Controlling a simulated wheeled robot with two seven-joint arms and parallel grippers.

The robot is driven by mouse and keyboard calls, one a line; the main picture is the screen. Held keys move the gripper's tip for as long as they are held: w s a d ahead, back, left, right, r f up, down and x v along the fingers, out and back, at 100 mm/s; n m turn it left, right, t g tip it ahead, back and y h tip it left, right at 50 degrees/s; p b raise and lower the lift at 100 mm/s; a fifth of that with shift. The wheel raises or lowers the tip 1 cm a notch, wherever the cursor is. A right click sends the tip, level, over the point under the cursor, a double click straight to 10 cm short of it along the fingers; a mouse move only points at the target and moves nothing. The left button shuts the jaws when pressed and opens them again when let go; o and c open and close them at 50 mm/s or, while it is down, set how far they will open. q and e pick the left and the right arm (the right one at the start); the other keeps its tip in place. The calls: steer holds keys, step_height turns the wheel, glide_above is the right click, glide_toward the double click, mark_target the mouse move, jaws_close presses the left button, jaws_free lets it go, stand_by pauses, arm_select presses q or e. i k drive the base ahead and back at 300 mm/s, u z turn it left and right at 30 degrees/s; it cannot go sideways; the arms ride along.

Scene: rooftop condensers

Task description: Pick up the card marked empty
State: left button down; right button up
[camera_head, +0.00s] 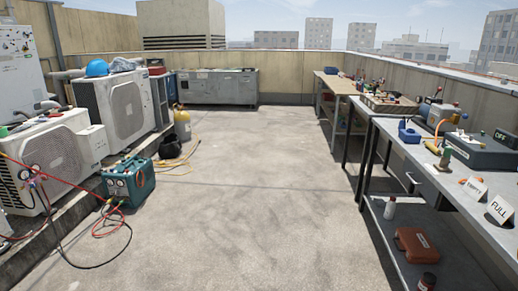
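The card marked EMPTY (475,187) is a small white folded card. It stands on the grey workbench (448,180) at the right, near the bench's front part. A second white card, marked FULL (500,209), stands just to its right and nearer to me. Neither of my grippers shows in the head view.
The bench also holds a grey device with a green display (483,150) and several small tools. A red-brown case (416,244) sits on its lower shelf. Condenser units (112,107), a teal machine (129,182) and hoses line the left. The concrete floor between is clear.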

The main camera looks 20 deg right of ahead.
mark_target(477, 190)
steer(key=z, duration=0.3)
steer(key=i, duration=2.45)
steer(key=z, duration=1.25)
steer(key=i, duration=1.5)
steer(key=z, duration=1.4)
